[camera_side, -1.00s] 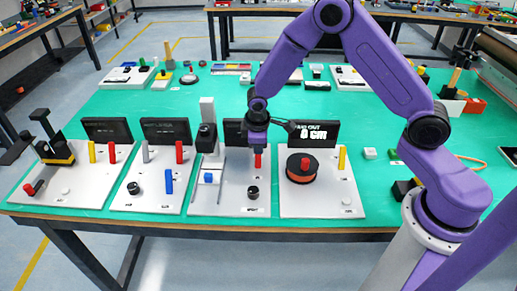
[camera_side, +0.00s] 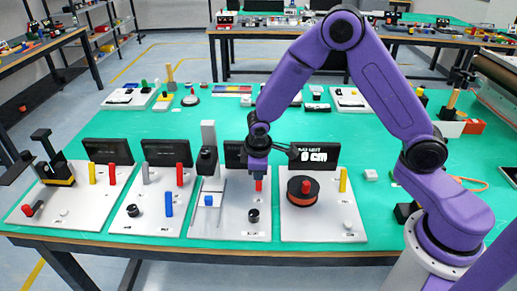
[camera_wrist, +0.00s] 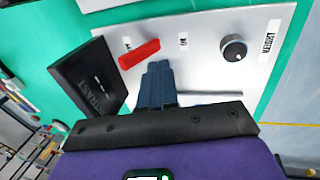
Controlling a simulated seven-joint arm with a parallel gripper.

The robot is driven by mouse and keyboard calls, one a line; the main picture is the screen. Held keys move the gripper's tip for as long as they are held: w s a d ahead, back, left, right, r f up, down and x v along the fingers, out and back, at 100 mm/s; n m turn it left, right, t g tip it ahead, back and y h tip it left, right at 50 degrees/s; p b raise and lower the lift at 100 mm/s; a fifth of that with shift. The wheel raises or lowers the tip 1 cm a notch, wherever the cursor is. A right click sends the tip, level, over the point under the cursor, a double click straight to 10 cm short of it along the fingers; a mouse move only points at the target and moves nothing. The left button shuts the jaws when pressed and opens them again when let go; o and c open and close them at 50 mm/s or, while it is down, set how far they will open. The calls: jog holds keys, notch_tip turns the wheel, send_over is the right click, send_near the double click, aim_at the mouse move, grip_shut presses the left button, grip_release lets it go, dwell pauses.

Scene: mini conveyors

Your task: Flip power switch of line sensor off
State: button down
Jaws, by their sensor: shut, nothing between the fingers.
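My gripper (camera_side: 257,172) is shut and empty, pointing down over the third board from the left. Its dark fingertips (camera_wrist: 158,78) show in the wrist view just beside a red lever (camera_wrist: 139,54), with a thin apparent gap; contact cannot be judged. In the side view this red lever (camera_side: 258,186) shows just below the gripper. The board (camera_wrist: 200,62) is white with a black knob (camera_wrist: 233,47) and a dark display (camera_wrist: 88,72). The board labels are too small to read surely, so I cannot tell by name which is the line sensor.
The third board also carries a tall grey-black column (camera_side: 208,160) and a blue block (camera_side: 208,201). The right board has an orange reel (camera_side: 303,190), a yellow lever (camera_side: 343,179) and a lit display (camera_side: 315,155). Two more boards stand left.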

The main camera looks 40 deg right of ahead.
notch_tip(320, 180, up, 10)
jog(key=f, duration=0.1)
jog(key=s+d+r+n+g+y, duration=0.1)
jog(key=s+r, duration=0.2)
jog(key=s, duration=1.2)
jog(key=s+d+r+n+y, duration=0.1)
jog(key=s+d+r+n, duration=0.1)
jog(key=s, duration=1.3)
jog(key=shift+d+r+n+g, duration=0.15)
jog(key=shift+r+n+g, duration=0.2)
jog(key=shift+r, duration=0.45)
